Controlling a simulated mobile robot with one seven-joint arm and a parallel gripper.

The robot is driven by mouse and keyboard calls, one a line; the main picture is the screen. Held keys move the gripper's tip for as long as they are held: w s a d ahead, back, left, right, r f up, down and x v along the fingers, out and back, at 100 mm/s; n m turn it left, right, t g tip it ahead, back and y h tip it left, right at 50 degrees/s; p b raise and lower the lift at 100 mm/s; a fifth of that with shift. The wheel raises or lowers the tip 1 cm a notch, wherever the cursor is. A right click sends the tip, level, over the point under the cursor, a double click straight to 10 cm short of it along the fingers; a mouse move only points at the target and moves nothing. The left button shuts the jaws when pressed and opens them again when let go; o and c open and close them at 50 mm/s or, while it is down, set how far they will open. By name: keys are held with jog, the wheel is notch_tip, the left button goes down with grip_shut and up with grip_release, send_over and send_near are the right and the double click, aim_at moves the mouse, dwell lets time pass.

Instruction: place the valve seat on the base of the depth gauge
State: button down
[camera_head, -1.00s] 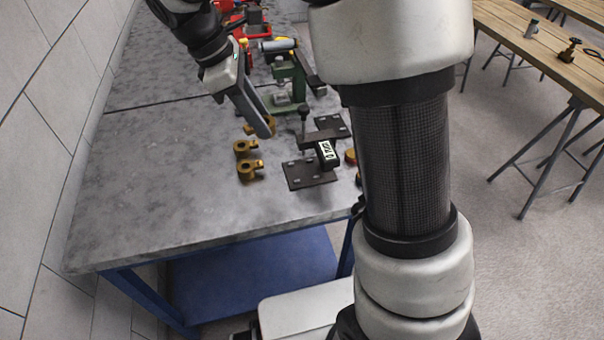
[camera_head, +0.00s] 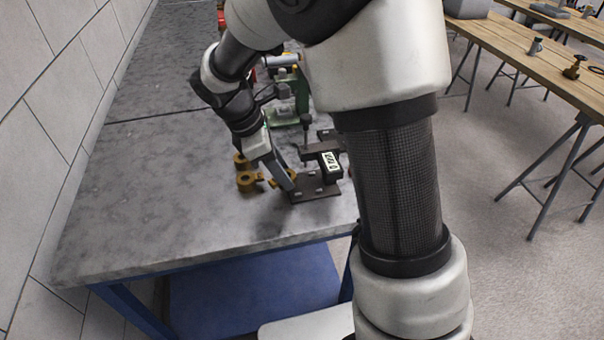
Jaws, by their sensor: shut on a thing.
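The depth gauge (camera_head: 330,165) stands on the grey workbench, with a dark display box and a thin vertical rod. Its base is a dark flat plate (camera_head: 318,194) with several slots. My gripper (camera_head: 285,181) points down at the left edge of this base and is shut on a brass valve seat (camera_head: 273,183), which its fingers partly hide. I cannot tell whether the held valve seat touches the base. Another brass valve seat (camera_head: 249,181) lies on the bench left of my gripper, with one more (camera_head: 240,161) just behind it.
A green machine (camera_head: 285,110) stands behind the gauge. The front and left of the workbench (camera_head: 170,215) are clear, beside a tiled wall (camera_head: 50,140). A wooden table (camera_head: 515,45) stands apart on the right. My arm covers the right side of the bench.

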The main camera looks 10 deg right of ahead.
jog(key=d, duration=0.3)
jog(key=d+b, duration=0.1)
jog(key=shift+s+d+f, duration=0.15)
jog(key=shift+d+f, duration=0.15)
jog(key=shift+f, duration=0.05)
jog(key=shift+a+f, duration=0.1)
jog(key=shift+f, duration=0.15)
jog(key=shift+f, duration=0.2)
jog(key=c, duration=1.3)
grip_release()
jog(key=shift+r, duration=0.1)
jog(key=p+v, duration=0.3)
jog(key=v, duration=0.9)
jog(key=shift+r, duration=0.1)
